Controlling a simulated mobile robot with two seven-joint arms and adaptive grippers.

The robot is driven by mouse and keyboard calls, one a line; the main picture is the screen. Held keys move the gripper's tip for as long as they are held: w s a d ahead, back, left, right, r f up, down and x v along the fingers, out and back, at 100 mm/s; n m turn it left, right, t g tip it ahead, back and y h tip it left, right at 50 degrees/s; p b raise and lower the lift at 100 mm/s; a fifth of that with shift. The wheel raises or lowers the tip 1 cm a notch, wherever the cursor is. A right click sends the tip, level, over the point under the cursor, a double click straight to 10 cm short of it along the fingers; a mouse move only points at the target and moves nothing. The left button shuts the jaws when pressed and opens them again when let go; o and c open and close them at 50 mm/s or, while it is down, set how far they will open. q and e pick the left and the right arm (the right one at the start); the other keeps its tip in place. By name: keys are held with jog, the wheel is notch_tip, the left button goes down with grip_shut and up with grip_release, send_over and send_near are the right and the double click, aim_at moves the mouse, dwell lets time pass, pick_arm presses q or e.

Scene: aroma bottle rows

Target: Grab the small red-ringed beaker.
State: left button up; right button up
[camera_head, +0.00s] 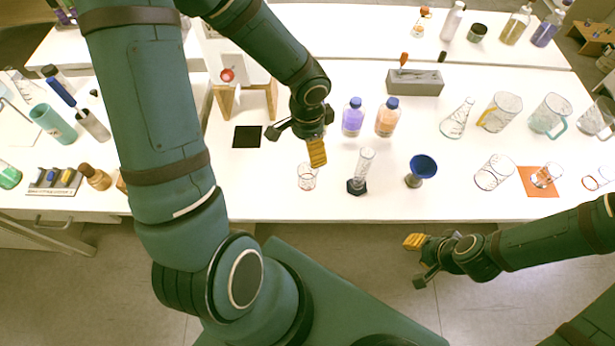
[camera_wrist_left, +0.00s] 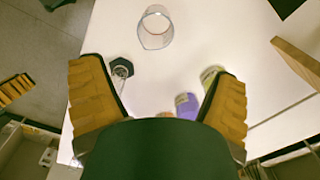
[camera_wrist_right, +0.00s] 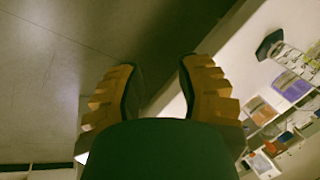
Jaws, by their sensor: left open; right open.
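A small clear beaker with a red ring (camera_head: 307,177) stands upright near the front edge of the white table. It also shows in the left wrist view (camera_wrist_left: 155,30), beyond the fingertips. My left gripper (camera_head: 297,143) is open and empty, above the table and just behind the beaker, apart from it. The left wrist view shows its two yellow-padded fingers (camera_wrist_left: 158,75) spread wide. My right gripper (camera_head: 418,262) is open and empty, in front of the table edge over the floor. Another clear vessel with red marking (camera_head: 597,180) is at the far right, partly cut off.
A graduated cylinder (camera_head: 364,168) on a dark base and a blue funnel (camera_head: 423,167) stand right of the beaker. Purple (camera_head: 353,120) and orange (camera_head: 387,120) bottles stand behind. A black square (camera_head: 247,136) and wooden stand (camera_head: 228,104) are behind left.

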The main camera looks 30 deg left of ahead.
aim_at(307, 163)
pick_arm(q)
notch_tip(307, 163, down, 8)
jog(key=b, duration=0.3)
jog(key=shift+s+f, duration=0.1)
jog(key=shift+f, duration=0.1)
jog(key=f, duration=0.1)
jog(key=f+b, duration=0.1)
jog(key=f, duration=0.1)
jog(key=f+b, duration=0.1)
jog(key=shift+s+d+f, duration=0.15)
jog(key=shift+s+d, duration=0.05)
jog(key=shift+s, duration=0.15)
jog(key=shift+f, duration=0.4)
jog(key=c, duration=1.2)
